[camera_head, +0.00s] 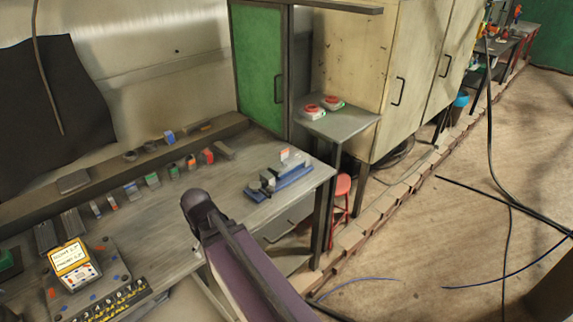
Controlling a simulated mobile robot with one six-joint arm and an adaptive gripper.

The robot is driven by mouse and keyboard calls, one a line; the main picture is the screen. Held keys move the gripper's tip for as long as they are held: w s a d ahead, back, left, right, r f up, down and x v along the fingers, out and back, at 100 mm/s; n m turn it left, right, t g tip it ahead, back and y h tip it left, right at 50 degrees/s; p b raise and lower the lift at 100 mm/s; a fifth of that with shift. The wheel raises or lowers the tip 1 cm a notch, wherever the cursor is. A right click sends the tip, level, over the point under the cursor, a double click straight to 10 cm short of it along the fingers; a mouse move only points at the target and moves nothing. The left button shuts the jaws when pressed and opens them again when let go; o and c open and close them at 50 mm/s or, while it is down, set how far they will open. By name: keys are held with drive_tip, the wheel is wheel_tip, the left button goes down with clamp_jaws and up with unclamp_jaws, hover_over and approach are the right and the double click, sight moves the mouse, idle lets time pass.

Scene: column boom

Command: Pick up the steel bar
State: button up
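A short grey bar (224,150) lies on the grey workbench (215,200), at the right end of a row of small coloured blocks. It may be the steel bar; its metal cannot be told for sure. A darker bar (198,127) lies on the raised back ledge. My purple arm link with its dark joint reaches up from the bottom over the bench's front edge. My gripper is not visible in this view, so its state does not show.
A blue vise-like tool (280,180) stands at the bench's right end. A yellow-faced meter (72,262) is at the front left. A small table (338,124) holds two red-topped items. A red stool (341,187) and loose cables (500,200) are on the right.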

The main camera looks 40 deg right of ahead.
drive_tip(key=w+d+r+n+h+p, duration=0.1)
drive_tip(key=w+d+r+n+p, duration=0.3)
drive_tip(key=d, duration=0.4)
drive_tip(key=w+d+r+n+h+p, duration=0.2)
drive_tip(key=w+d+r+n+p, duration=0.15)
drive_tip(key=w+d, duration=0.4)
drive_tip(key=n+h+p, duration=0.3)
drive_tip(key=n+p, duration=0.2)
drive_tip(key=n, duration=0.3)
approach(286, 161)
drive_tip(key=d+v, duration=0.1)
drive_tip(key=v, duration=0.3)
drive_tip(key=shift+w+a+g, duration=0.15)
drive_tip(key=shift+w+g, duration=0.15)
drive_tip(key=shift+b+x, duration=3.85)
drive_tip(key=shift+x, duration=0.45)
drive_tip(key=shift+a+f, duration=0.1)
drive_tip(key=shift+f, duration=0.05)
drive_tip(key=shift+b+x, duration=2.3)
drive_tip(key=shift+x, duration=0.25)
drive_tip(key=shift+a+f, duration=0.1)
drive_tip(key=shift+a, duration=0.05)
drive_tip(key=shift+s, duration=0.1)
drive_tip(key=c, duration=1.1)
